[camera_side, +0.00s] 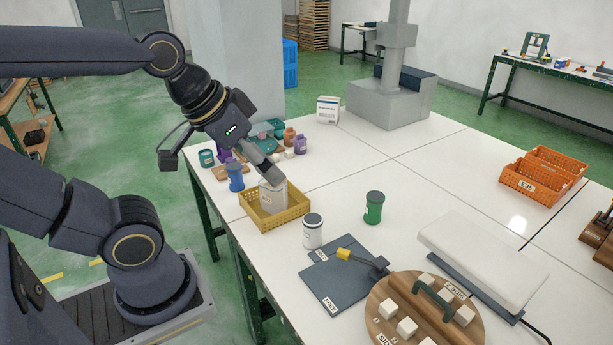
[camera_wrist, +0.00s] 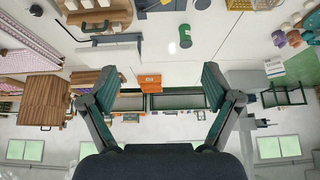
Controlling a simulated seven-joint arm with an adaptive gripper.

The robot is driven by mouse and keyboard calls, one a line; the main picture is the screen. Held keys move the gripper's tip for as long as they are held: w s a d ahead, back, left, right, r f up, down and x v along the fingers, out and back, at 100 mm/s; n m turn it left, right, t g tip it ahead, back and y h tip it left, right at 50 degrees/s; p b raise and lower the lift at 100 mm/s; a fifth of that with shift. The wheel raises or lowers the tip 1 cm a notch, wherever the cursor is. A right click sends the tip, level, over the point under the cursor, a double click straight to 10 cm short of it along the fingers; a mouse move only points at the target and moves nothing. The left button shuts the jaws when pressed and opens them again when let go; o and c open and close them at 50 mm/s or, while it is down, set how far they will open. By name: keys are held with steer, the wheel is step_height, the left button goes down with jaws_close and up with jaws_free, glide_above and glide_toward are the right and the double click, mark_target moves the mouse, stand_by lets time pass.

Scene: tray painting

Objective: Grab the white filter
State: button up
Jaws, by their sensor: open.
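A white filter (camera_side: 312,231), a small upright canister with a dark band near its top, stands on the white table just right of the yellow basket. In the wrist view a white piece at the top edge (camera_wrist: 202,4) may be it, mostly cut off. My gripper (camera_side: 270,176) is above the yellow basket (camera_side: 275,221), to the upper left of the white filter and apart from it. In the wrist view my gripper (camera_wrist: 162,86) has its fingers wide apart with nothing between them.
A white container (camera_side: 273,197) stands in the basket, close under my gripper. A green canister (camera_side: 374,208) and a blue one (camera_side: 236,177) stand nearby. A dark mat (camera_side: 335,285) and round wooden board (camera_side: 380,305) lie in front.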

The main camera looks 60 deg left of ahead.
steer(key=w+r+t, duration=0.1)
steer(key=w, duration=0.2)
steer(key=n+g+y, duration=0.1)
steer(key=n+y, duration=0.1)
steer(key=n, duration=0.1)
glide_above(308, 219)
steer(key=s+d, duration=0.2)
steer(key=d, duration=0.1)
step_height(308, 219, down, 16)
steer(key=a+f, duration=0.1)
steer(key=f, duration=0.4)
steer(key=w+a+f+g, duration=0.1)
steer(key=f, duration=0.4)
steer(key=f+g, duration=0.1)
steer(key=f, duration=0.5)
steer(key=shift+w+a+n+h, duration=0.3)
steer(key=shift+w+a, duration=0.1)
steer(key=shift+d+x, duration=0.2)
steer(key=shift+x, duration=1.3)
steer(key=shift+d+x, duration=0.15)
steer(key=shift+x, duration=1.3)
steer(key=shift+w, duration=0.1)
steer(key=c, duration=1.2)
